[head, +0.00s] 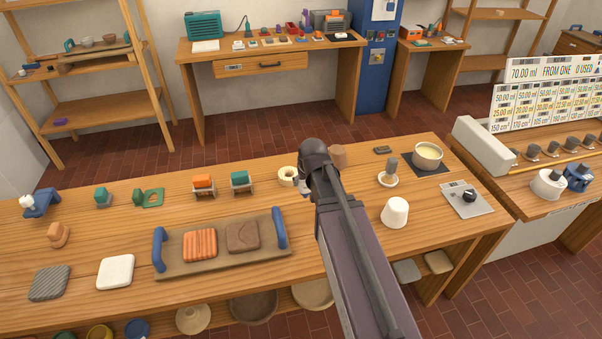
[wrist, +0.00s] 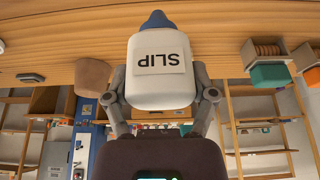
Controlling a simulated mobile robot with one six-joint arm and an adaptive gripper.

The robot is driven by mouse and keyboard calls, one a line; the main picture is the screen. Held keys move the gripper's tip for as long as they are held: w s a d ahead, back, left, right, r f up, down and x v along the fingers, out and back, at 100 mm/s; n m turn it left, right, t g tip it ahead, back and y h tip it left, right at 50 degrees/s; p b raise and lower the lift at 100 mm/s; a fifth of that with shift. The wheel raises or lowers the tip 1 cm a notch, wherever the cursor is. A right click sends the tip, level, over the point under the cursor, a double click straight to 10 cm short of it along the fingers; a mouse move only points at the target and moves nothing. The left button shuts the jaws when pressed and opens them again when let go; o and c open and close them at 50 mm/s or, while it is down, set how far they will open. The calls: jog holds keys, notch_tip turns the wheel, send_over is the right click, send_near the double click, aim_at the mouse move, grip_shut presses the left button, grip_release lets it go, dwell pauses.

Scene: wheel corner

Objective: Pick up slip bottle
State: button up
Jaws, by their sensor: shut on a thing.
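The slip bottle (wrist: 163,85) is white with a blue tip and a label reading SLIP. It fills the middle of the wrist view, its tip towards the top of that picture. My gripper (wrist: 161,97) is shut on it, with one finger on each side. I cannot tell whether the bottle touches the bench.
The wooden workbench (head: 120,213) is crowded. Around my gripper are a cream ring roll (head: 288,174), a brown block (head: 338,155), a white cup (head: 395,212) and a blue-handled tray (head: 180,268). A bowl (head: 428,155) stands farther right.

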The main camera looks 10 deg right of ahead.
jog(key=shift+s+d+r, duration=0.1)
jog(key=shift+s, duration=0.4)
jog(key=o, duration=0.8)
jog(key=c, duration=0.8)
jog(key=shift+s, duration=0.1)
